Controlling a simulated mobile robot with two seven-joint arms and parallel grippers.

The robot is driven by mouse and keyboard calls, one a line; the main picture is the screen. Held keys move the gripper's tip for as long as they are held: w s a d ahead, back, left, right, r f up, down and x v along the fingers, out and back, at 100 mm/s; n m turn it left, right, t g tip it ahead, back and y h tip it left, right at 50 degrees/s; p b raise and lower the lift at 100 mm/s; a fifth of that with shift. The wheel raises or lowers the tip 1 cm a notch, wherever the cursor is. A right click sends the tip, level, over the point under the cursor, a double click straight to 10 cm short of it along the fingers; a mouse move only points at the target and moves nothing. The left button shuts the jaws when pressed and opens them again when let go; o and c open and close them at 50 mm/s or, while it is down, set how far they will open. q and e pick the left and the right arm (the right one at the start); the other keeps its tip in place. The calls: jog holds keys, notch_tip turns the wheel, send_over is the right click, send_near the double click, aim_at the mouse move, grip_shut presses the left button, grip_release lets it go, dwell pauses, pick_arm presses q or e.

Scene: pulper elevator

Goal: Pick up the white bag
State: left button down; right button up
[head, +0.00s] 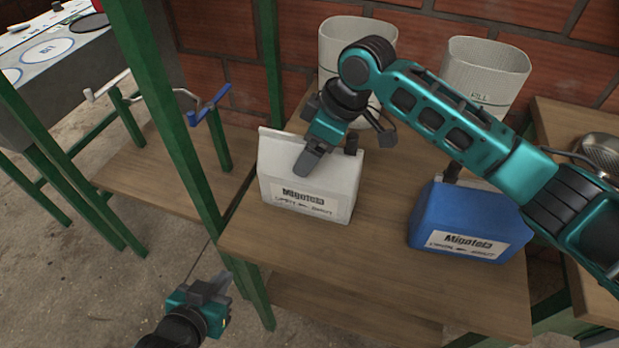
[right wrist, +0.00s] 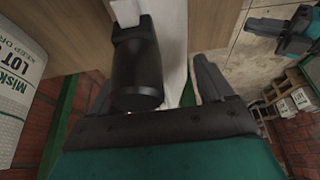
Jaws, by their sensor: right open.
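The white bag (head: 310,180), with a "Migotela" label, stands upright on the wooden table (head: 300,262). My right gripper (head: 312,158) is at its top edge, with one finger in front of the bag's face; the other finger is hidden in the head view. In the right wrist view the jaws of the right gripper (right wrist: 160,88) are apart, with the bag's pale edge (right wrist: 175,45) between them beside a black cylinder (right wrist: 140,65). My left gripper (head: 212,287) hangs low left, apart from the table and bag; its jaw gap is unclear.
A blue bag (head: 455,215) stands on the table to the right, below my right arm. Two tall pale containers (head: 350,42) (head: 484,75) stand behind. A green post (head: 165,110) rises left of the white bag. A metal bowl (head: 600,152) sits far right.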

jog(key=shift+c, duration=0.5)
grip_shut()
jog(key=shift+r, duration=0.1)
